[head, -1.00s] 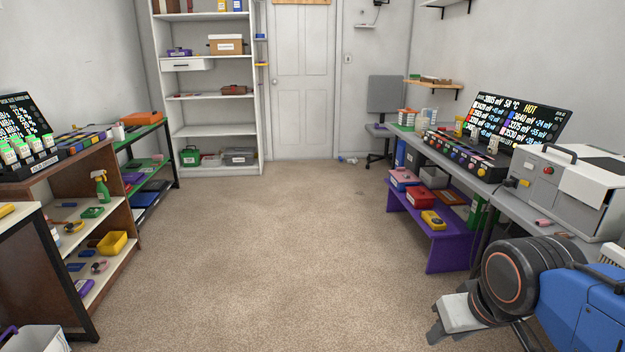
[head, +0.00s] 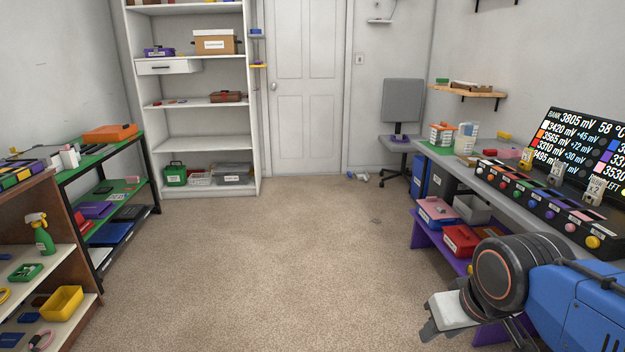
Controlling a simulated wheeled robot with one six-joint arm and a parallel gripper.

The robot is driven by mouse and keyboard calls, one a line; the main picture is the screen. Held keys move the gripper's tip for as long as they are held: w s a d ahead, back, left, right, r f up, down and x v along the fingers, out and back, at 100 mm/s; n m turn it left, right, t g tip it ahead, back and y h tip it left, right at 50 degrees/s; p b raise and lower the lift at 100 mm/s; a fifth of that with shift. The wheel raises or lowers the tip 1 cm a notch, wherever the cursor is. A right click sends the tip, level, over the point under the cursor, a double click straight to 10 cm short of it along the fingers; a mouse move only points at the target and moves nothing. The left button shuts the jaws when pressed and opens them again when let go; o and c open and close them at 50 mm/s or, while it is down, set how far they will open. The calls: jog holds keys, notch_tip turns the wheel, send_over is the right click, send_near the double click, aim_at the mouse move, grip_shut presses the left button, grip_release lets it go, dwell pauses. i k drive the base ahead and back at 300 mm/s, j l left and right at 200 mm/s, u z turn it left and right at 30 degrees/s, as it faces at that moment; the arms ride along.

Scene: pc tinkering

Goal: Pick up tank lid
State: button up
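I cannot make out a tank lid for certain in the head view. My gripper (head: 438,332) is at the bottom right, at the end of my arm, above the floor and in front of the purple bench. It is seen from behind and partly hidden by my wrist. Its finger gap does not show clearly, and I see nothing held in it.
Open carpet (head: 260,260) runs to the white door (head: 306,90). A white shelf unit (head: 205,143) stands at the back left, a green-topped rack (head: 75,168) at left. At right are a grey bench (head: 440,152), a purple bench (head: 425,238) and a chair (head: 402,100).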

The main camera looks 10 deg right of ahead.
aim_at(443, 126)
jog(key=i+u, duration=0.1)
jog(key=i, duration=1.6)
jog(key=i+z, duration=0.25)
jog(key=i, duration=0.25)
jog(key=i+j+z, duration=0.1)
jog(key=i+z, duration=0.2)
jog(key=i, duration=0.2)
jog(key=i+j+z, duration=0.25)
jog(key=i, duration=0.2)
